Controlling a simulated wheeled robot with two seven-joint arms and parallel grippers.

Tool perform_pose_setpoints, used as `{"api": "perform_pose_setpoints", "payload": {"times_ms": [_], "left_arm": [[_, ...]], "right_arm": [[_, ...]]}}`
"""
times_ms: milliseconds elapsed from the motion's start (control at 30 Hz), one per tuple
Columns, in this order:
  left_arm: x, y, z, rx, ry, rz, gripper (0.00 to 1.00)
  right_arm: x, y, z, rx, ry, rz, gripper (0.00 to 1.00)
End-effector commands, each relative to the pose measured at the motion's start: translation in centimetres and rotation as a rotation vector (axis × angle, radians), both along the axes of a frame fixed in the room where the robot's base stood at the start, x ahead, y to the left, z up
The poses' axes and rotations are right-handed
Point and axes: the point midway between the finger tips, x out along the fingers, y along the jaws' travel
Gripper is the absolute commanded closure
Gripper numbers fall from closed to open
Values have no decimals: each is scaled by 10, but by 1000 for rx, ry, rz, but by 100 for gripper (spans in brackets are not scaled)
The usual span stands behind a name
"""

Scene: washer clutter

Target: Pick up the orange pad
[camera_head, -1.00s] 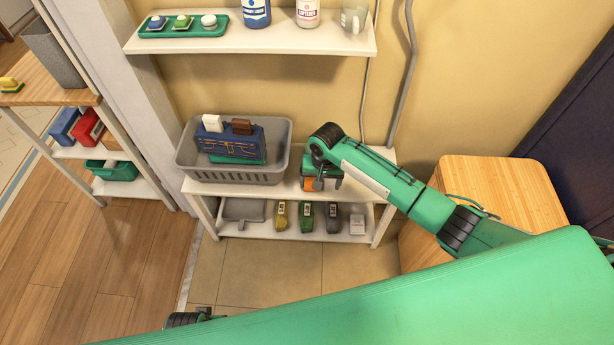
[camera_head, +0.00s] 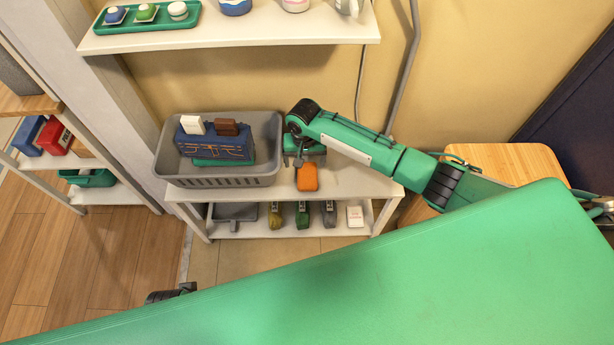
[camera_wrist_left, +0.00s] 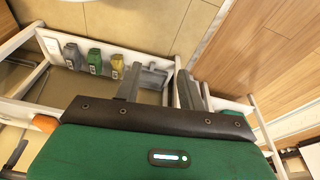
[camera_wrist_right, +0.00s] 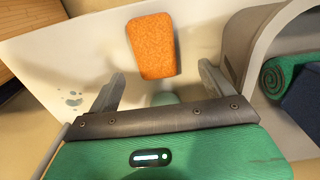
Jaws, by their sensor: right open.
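The orange pad (camera_head: 307,177) lies flat on the white shelf top, right of the grey basket. It shows whole in the right wrist view (camera_wrist_right: 152,45), just beyond the fingertips. My right gripper (camera_head: 304,160) is open and empty, its fingers (camera_wrist_right: 160,88) apart and pointing toward the pad. The pad is not between the fingers. My left gripper (camera_wrist_left: 158,82) is open and empty, over the lower shelf area in its wrist view. A bit of the orange pad (camera_wrist_left: 44,123) shows at the left edge there.
The grey basket (camera_head: 222,181) beside the pad holds a blue bag, white and brown blocks and a green rolled cloth. An upper shelf (camera_head: 240,28) overhangs behind. The lower shelf (camera_head: 255,229) holds several small items. A wooden cabinet (camera_head: 515,160) stands right. Water spots mark the shelf top.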

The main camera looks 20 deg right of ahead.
Motion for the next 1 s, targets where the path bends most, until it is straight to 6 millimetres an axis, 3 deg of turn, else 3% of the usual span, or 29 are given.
{"api": "perform_pose_setpoints", "payload": {"times_ms": [267, 567, 867, 1000], "left_arm": [[0, 0, 8, -2, -11, 0, 60], [1, 1, 21, -4, -27, 1, 60], [2, 1, 33, -5, -39, 1, 60], [2, 1, 31, -4, -37, 1, 60]], "right_arm": [[-2, -1, -24, 0, 0, 1, 15], [-9, -5, -65, -1, 1, 0, 15], [-9, -5, -70, 1, -1, 1, 15], [-9, -5, -70, 1, -1, 1, 39]]}}
